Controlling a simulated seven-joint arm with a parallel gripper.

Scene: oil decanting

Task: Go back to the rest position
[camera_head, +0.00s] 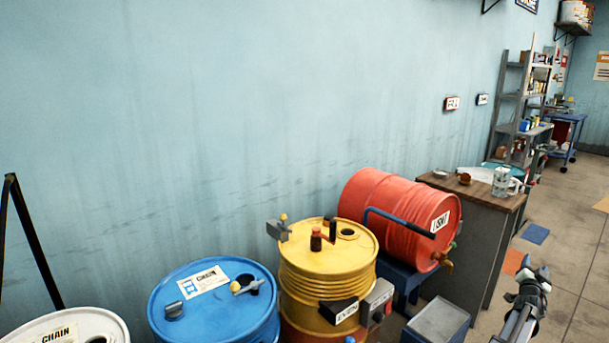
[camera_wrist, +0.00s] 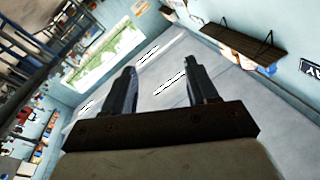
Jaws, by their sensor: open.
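My gripper (camera_head: 533,277) is at the lower right of the head view, raised in front of the floor and clear of the drums and bench. In the wrist view my gripper (camera_wrist: 160,85) has its two dark fingers spread apart, with nothing between them. The wrist view looks up past the fingers toward the ceiling and upper walls. No object touches the gripper in either view.
A blue drum (camera_head: 213,325), a yellow drum (camera_head: 320,262) and a white drum (camera_head: 112,325) stand along the wall. A red drum (camera_head: 385,215) lies on a blue stand. A wooden-topped bench (camera_head: 460,188) holds a glass jug (camera_head: 501,182). Open floor (camera_head: 575,240) lies right.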

